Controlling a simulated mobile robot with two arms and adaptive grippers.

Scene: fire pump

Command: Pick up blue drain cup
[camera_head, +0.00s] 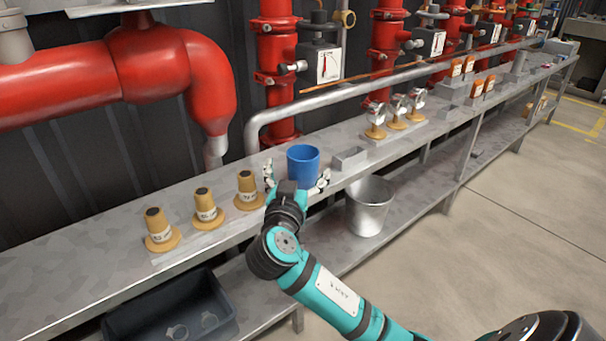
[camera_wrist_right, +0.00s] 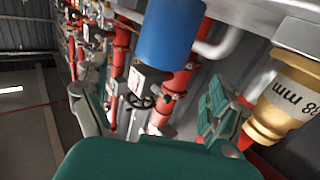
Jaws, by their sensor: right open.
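The blue drain cup (camera_head: 303,163) stands upright on the metal bench in the head view. My right gripper (camera_head: 297,174) is at the cup's near side, with one finger to its left and one to its right. The fingers are open; I cannot tell whether either touches the cup. In the right wrist view the cup (camera_wrist_right: 169,36) shows at the top, between the two spread fingers of the right gripper (camera_wrist_right: 155,112) and beyond them. The cup's lower part is hidden behind the gripper in the head view. My left gripper is in neither view.
Several brass fittings (camera_head: 207,208) stand on the bench (camera_head: 130,225) left of the cup. A small metal block (camera_head: 350,158) lies to its right. A metal bucket (camera_head: 369,208) and a black bin (camera_head: 172,313) are lower down. Red pipes (camera_head: 278,60) and a grey pipe run behind.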

